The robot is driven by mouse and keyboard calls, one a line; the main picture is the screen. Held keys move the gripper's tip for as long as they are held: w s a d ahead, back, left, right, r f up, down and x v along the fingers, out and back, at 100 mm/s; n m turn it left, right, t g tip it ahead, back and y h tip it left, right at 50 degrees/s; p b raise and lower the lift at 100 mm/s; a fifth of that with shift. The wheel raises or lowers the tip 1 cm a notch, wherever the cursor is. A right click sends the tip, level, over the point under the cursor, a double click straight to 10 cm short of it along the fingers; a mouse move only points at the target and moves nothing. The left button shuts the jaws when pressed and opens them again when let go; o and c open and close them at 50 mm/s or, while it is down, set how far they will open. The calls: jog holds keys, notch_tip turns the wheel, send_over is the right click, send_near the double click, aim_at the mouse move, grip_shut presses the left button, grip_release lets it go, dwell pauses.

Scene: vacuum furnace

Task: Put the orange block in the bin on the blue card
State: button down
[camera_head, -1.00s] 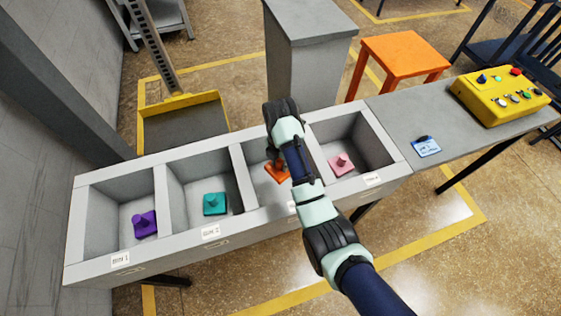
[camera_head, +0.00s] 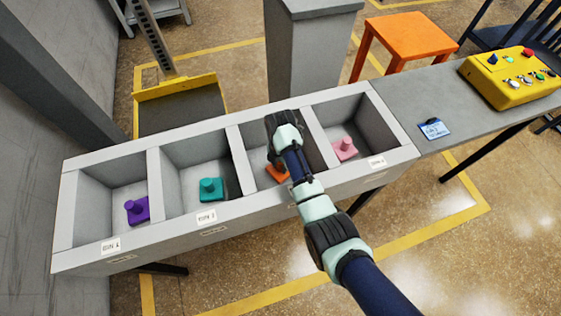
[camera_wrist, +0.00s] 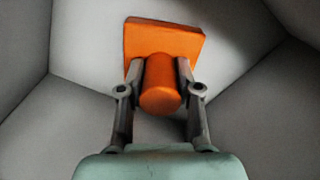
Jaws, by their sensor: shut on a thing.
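The orange block (camera_head: 276,175), a square plate with a round knob, is inside the third bin from the left. My gripper (camera_wrist: 161,72) is shut on the knob in the wrist view, one finger on each side. The orange plate (camera_wrist: 164,37) shows beyond the fingers, and I cannot tell if it touches the bin floor. In the head view my arm hides the fingers and part of the block. The blue card (camera_head: 433,128) lies on the grey table to the right, its print too small to read surely.
A purple block (camera_head: 137,210) is in the first bin, a teal block (camera_head: 211,189) in the second, a pink block (camera_head: 345,148) in the fourth. Grey walls (camera_head: 156,183) divide the bins. A yellow control box (camera_head: 511,78) stands on the table (camera_head: 400,93).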

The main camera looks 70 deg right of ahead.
jog(key=shift+w+d+r, duration=0.1)
jog(key=shift+d+r, duration=0.05)
jog(key=shift+r, duration=0.05)
jog(key=shift+f, duration=0.15)
jog(key=c, duration=0.8)
grip_release()
notch_tip(320, 180, up, 12)
jog(key=p, duration=0.5)
